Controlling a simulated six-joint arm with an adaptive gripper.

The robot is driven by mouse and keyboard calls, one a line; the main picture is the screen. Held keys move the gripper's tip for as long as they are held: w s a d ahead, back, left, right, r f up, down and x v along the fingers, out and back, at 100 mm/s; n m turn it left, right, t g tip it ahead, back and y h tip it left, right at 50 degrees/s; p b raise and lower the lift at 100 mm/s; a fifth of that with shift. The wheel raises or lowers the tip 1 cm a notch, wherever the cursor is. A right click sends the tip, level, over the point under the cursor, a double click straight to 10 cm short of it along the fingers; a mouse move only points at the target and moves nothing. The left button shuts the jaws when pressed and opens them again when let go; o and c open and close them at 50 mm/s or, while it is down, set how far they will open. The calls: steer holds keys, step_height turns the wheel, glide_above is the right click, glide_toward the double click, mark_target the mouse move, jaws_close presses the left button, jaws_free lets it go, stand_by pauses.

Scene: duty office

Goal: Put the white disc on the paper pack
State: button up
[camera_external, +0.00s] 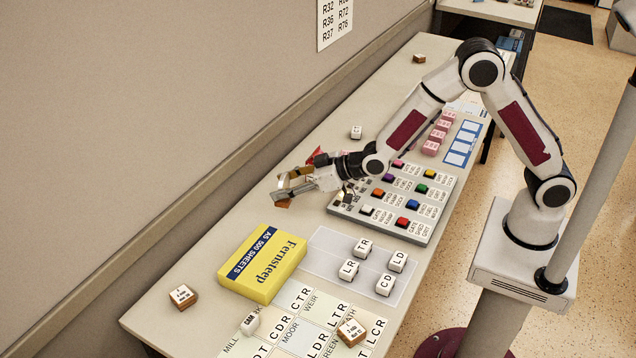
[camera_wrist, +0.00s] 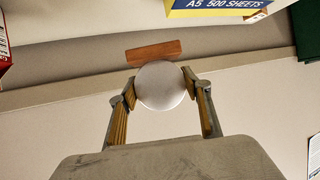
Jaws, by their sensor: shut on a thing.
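The white disc (camera_wrist: 160,86) is held between the two fingers of my gripper (camera_wrist: 159,88) in the wrist view. In the external view my gripper (camera_external: 287,190) is over the table behind the paper pack, and I cannot clearly make out the disc there. The paper pack (camera_external: 262,265) is a yellow block with a dark blue band, lying flat on the table. Its edge also shows at the top of the wrist view (camera_wrist: 215,8), apart from the disc.
A brown strip (camera_wrist: 153,52) lies just beyond the disc in the wrist view. A button panel (camera_external: 400,200) is right of my gripper. A clear tray (camera_external: 330,250) with white labelled blocks adjoins the pack. A labelled cube (camera_external: 182,296) sits left of it. The wall borders the table.

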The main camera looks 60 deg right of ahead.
steer(key=s+a+r+n+y, duration=0.1)
steer(key=s+a+r, duration=0.1)
steer(key=a, duration=1)
steer(key=shift+s+a+r+n+g+y, duration=0.15)
steer(key=shift+a+r+n+g+y, duration=0.2)
steer(key=shift+r, duration=0.45)
steer(key=shift+d, duration=0.1)
glide_above(269, 248)
steer(key=shift+f, duration=3.15)
steer(key=shift+f, duration=0.1)
steer(key=shift+f, duration=1.75)
steer(key=shift+f, duration=0.15)
